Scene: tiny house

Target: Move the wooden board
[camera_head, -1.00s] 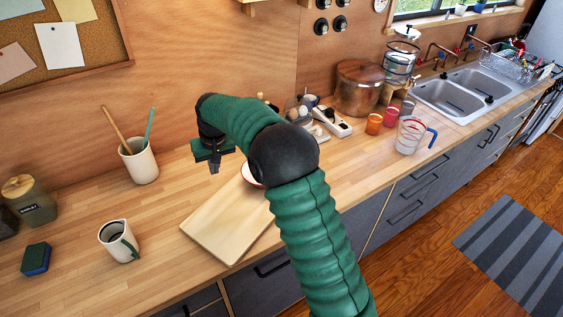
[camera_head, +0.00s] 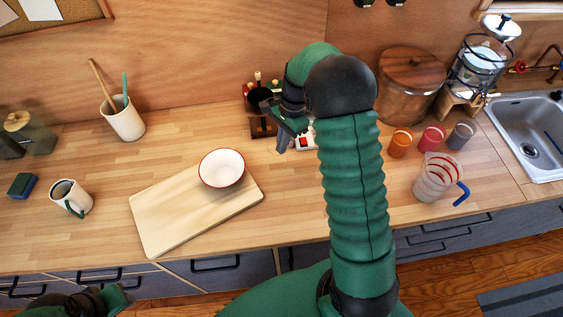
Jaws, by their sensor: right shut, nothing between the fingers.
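The pale wooden board (camera_head: 178,212) lies flat on the wooden counter, its lower edge near the counter's front. A white bowl with a red rim (camera_head: 222,168) sits on the board's upper right part. My right gripper (camera_head: 282,146) is shut and empty, above the counter to the right of the bowl and apart from the board. My right arm rises through the middle right of the view. Part of my left arm shows at the bottom left edge, but its fingers cannot be made out.
A white mug (camera_head: 71,198) and a sponge (camera_head: 22,186) stand left of the board. A utensil crock (camera_head: 122,118) is behind it. Right of my arm are small cups (camera_head: 400,143), a measuring jug (camera_head: 438,178), a large pot (camera_head: 410,85) and the sink (camera_head: 545,130).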

